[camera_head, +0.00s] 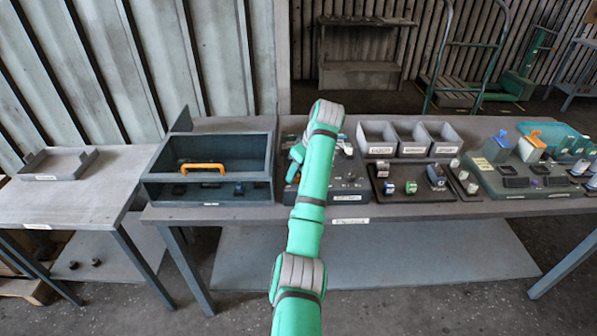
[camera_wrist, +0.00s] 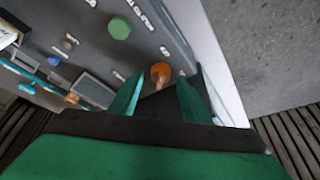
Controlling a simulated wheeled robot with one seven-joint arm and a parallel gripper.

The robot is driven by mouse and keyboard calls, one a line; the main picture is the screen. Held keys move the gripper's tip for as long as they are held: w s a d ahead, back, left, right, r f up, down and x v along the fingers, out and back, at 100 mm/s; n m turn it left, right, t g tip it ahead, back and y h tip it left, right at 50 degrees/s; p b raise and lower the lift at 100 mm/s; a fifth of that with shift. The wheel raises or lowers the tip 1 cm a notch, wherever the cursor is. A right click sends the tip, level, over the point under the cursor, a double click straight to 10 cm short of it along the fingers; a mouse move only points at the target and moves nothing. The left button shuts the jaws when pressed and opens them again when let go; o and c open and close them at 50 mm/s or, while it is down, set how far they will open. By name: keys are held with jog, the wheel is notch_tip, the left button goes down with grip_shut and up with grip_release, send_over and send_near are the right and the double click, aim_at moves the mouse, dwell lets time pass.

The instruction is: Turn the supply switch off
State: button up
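A grey control panel (camera_wrist: 90,50) fills the upper left of the wrist view. It carries a round green button (camera_wrist: 119,28), a round orange knob (camera_wrist: 160,72) and several small levers and white labels. The labels are too small to read, so I cannot tell which control is the supply switch. My gripper (camera_wrist: 163,84) is open over the panel, with the orange knob between and just beyond its teal fingertips. I cannot tell whether they touch it. In the head view my arm hides much of the panel (camera_head: 347,186) and most of the gripper.
A dark open box (camera_head: 210,192) with an orange handle (camera_head: 203,167) stands left of the panel. Grey bins (camera_head: 411,150) and a dark tray (camera_head: 413,196) with small parts stand to the right.

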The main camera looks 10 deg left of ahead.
jog(key=v, duration=0.3)
jog(key=shift+v, duration=0.8)
jog(key=shift+s+d+r, duration=0.1)
jog(key=shift+d+r, duration=0.15)
jog(key=shift+r, duration=0.1)
jog(key=v, duration=0.5)
jog(key=shift+s+r, duration=0.1)
jog(key=shift+r, duration=0.05)
